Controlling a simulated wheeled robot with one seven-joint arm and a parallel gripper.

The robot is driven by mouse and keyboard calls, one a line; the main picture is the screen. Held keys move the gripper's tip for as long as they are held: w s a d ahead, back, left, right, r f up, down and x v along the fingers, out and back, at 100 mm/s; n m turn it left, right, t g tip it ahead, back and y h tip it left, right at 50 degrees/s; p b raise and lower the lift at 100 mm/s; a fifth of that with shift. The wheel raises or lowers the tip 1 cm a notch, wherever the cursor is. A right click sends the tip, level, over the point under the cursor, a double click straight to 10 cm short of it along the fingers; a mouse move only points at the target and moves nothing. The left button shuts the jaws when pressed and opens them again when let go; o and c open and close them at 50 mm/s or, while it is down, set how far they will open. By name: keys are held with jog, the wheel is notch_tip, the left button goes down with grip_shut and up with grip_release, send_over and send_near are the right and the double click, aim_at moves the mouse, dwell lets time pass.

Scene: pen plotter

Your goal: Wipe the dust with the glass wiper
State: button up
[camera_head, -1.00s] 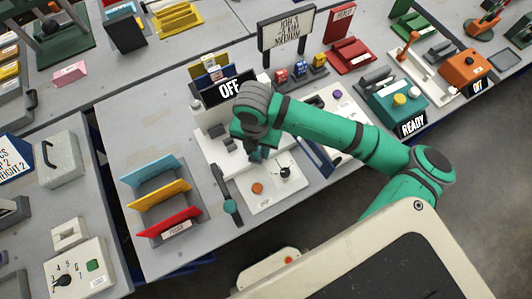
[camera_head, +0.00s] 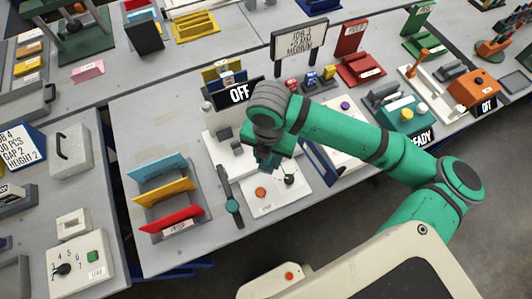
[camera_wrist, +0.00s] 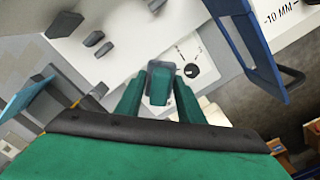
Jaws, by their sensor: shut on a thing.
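My gripper (camera_head: 266,162) hangs over the white machine with the OFF sign (camera_head: 240,94). In the wrist view its teal fingers are shut on a small grey-and-teal thing (camera_wrist: 160,82). I cannot tell for sure that this is the glass wiper, as most of it is hidden. The held thing appears above the white panel with a black dial (camera_wrist: 191,71), which also shows in the head view (camera_head: 290,180). I cannot tell whether it touches anything. No dust can be made out.
A dark bar with a teal knob (camera_head: 232,207) lies left of the orange button (camera_head: 260,193). A rack with blue, yellow and red dividers (camera_head: 165,200) stands further left. A blue frame (camera_wrist: 245,40) rises close to my gripper's right. Bare grey table lies behind the rack.

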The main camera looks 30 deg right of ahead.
jog(key=shift+d+r, duration=0.25)
jog(key=shift+r, duration=0.55)
jog(key=shift+s+a+r, duration=0.1)
jog(key=shift+a+r, duration=0.1)
jog(key=shift+r, duration=0.35)
jog(key=shift+s+d, duration=0.1)
